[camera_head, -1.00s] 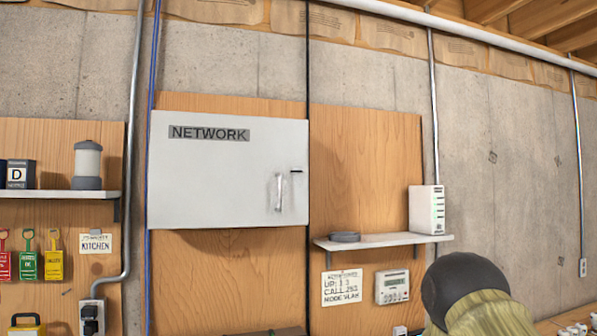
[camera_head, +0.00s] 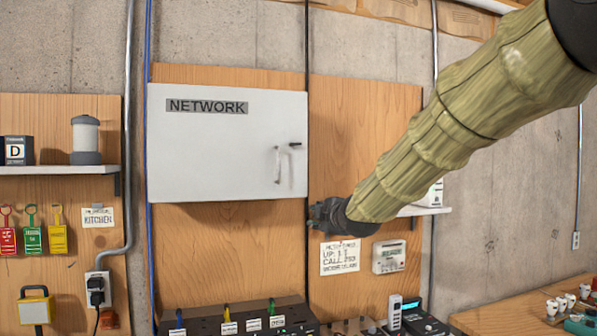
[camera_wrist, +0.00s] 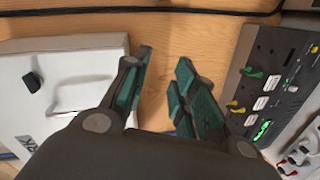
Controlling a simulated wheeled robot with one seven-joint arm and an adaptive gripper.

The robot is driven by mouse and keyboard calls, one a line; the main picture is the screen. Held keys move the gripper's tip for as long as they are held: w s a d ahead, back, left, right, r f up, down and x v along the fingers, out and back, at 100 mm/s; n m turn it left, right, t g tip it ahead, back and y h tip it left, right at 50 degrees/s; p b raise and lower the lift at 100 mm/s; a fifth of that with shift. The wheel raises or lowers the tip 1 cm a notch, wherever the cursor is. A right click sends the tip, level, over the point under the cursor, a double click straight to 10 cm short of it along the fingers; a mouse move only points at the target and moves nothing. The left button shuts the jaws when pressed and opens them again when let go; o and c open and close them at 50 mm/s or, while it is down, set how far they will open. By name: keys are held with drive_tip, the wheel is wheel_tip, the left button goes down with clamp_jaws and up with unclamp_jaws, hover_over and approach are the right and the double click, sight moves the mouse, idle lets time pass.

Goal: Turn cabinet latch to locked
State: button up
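The white network cabinet (camera_head: 215,165) hangs shut on the wood panel. Its small dark latch (camera_head: 294,145) sits near the door's right edge, just right of a pale vertical handle (camera_head: 278,165). In the wrist view the cabinet (camera_wrist: 75,50) appears turned at the left, with the black latch knob (camera_wrist: 32,82) and the handle (camera_wrist: 82,96). My gripper (camera_head: 318,213) is below and right of the latch, apart from it, near the cabinet's lower right corner. In the wrist view my gripper (camera_wrist: 163,64) has its teal-padded fingers spread with nothing between them.
A shelf (camera_head: 425,211) stands right of my gripper, partly behind my arm. A note (camera_head: 340,258) and a thermostat-like box (camera_head: 389,257) are on the panel below. A dark device with colored switches (camera_head: 240,320) sits under the cabinet. A black cable runs along the cabinet's right edge.

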sight(297, 144)
drive_tip(key=s+a+r+n+t+y, duration=0.1)
drive_tip(key=s+r+n, duration=0.1)
drive_tip(key=r, duration=0.8)
drive_tip(key=s+a+r+n+t, duration=0.1)
drive_tip(key=s+a+r, duration=0.1)
drive_tip(key=r, duration=0.7)
drive_tip(key=shift+d+r+p+x, duration=0.15)
drive_tip(key=shift+p+x, duration=1.25)
drive_tip(key=shift+x, duration=1.3)
drive_tip(key=shift+d+r+p+x, duration=0.15)
drive_tip(key=shift+p+x, duration=1.25)
drive_tip(key=shift+x, duration=1.3)
drive_tip(key=shift+w, duration=0.1)
clamp_jaws()
